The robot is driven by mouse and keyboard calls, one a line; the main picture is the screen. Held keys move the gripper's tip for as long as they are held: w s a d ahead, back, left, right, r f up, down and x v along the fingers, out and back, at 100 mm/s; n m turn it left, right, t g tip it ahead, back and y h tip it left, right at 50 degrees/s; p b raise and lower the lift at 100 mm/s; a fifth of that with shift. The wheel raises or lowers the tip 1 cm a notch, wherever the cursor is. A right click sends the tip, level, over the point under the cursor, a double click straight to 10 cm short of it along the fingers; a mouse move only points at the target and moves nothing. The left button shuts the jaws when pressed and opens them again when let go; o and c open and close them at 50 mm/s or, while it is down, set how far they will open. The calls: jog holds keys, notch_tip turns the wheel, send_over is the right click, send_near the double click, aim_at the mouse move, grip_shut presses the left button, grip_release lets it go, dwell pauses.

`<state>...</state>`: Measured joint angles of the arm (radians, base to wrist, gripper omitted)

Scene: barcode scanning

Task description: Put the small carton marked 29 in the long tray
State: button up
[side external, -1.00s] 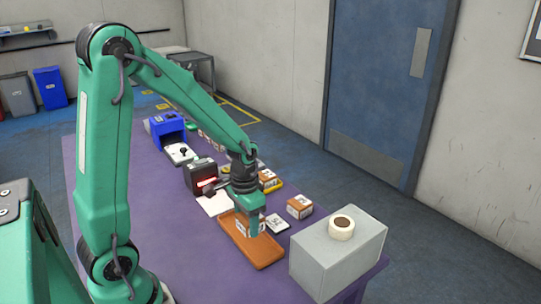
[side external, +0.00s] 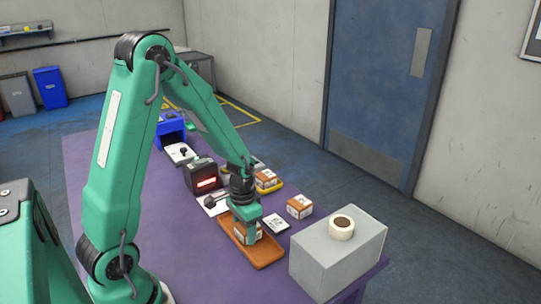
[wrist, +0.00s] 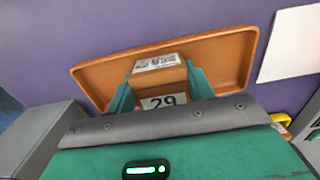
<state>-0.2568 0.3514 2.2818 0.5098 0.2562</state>
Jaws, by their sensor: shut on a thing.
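The small carton marked 29 (wrist: 162,78) is a brown box with a white printed label and a "29" tag. My gripper (wrist: 160,92) is shut on it, with one green finger on each side. The long tray (wrist: 232,50) is orange-brown with a low raised rim and lies around and beneath the carton in the wrist view. In the side view, my gripper (side external: 246,236) points down over the long tray (side external: 262,258), with the carton low between the fingers. I cannot tell whether the carton's underside touches the tray floor.
A grey box (side external: 330,255) with a tape roll (side external: 342,228) stands right of the tray. Another carton (side external: 300,207) and a flat dark-edged card (side external: 275,223) lie behind it. A scanner with a red light (side external: 203,176) stands farther back. Purple table is bare at front left.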

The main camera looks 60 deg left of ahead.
aim_at(244, 227)
jog(key=shift+f, duration=0.3)
jog(key=o, duration=1)
jog(key=shift+o, duration=0.2)
jog(key=shift+r, duration=0.2)
notch_tip(244, 227, up, 12)
jog(key=shift+r, duration=0.1)
dwell(0.6)
